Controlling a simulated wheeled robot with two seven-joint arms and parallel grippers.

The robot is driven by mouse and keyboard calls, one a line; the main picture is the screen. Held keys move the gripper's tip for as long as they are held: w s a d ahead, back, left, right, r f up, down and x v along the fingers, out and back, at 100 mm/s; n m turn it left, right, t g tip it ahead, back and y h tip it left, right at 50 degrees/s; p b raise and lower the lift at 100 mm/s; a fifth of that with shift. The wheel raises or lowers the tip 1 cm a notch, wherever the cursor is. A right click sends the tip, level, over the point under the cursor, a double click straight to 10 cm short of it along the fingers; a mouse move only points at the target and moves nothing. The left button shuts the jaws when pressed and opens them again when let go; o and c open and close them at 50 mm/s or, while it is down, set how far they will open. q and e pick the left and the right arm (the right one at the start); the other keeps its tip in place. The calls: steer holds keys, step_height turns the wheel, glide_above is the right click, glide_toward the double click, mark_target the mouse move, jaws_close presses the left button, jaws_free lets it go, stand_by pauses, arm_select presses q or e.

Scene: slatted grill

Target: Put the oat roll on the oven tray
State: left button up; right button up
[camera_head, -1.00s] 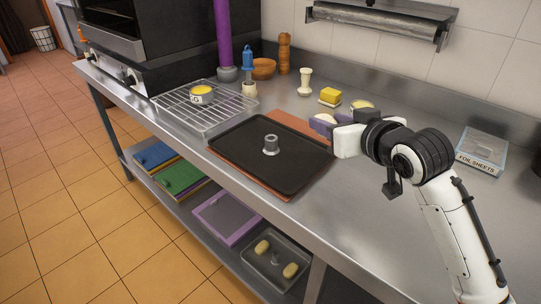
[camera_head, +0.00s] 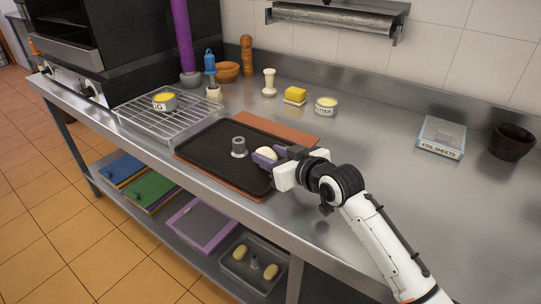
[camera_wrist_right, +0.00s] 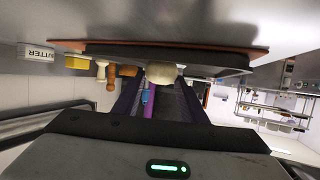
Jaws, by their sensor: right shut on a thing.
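The pale, rounded oat roll (camera_head: 265,153) is held between the purple fingers of my right gripper (camera_head: 266,156). In the right wrist view the roll (camera_wrist_right: 162,76) shows at the fingertips, by the tray's edge. The black oven tray (camera_head: 215,158) lies on an orange-brown mat on the steel counter. My right gripper is at the tray's right side, with the roll over or at that part of the tray; I cannot tell whether it touches. A small metal cylinder (camera_head: 238,147) stands on the tray, left of the roll. My left gripper is out of view.
Behind are a butter tin (camera_head: 326,106), a yellow block (camera_head: 295,95) and a pale pestle-like tool (camera_head: 269,82). A foil sheets box (camera_head: 441,138) and dark bowl (camera_head: 511,142) stand right.

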steer(key=shift+f, duration=0.2)
steer(key=o, duration=1.1)
steer(key=shift+c, duration=0.2)
steer(key=shift+r, duration=0.15)
steer(key=v, duration=1.2)
